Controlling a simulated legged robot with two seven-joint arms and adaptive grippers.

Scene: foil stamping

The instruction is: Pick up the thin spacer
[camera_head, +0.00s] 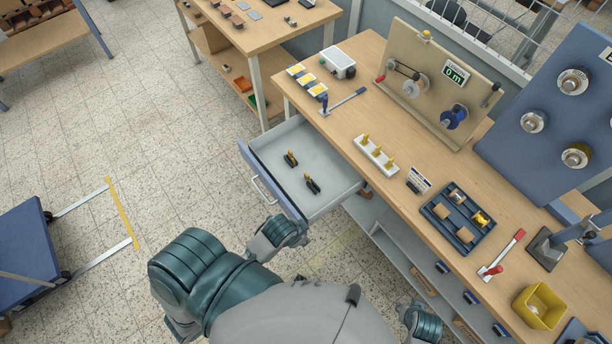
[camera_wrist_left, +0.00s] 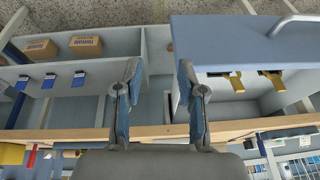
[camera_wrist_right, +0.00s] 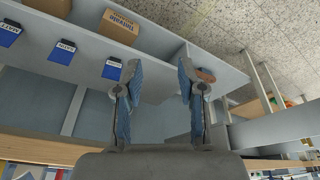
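Two small black-and-yellow pieces lie apart in the open drawer (camera_head: 336,198), a nearer one (camera_head: 312,184) and a farther one (camera_head: 290,158). They may be the spacers, but I cannot tell which is thin. Two yellow-and-black pieces (camera_wrist_left: 235,82) (camera_wrist_left: 272,79) also show in the left wrist view, to the right of the fingers. My left gripper (camera_wrist_left: 158,75) is open and empty; its arm is beside the drawer's near front corner in the head view. My right gripper (camera_wrist_right: 155,75) is open and empty, facing the shelf under the bench.
The drawer front with its handle (camera_head: 262,189) juts into the floor space. The wooden bench (camera_head: 349,138) carries a white holder with yellow pegs (camera_head: 376,156), a dark compartment tray (camera_head: 437,211) and a yellow bin (camera_head: 538,305).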

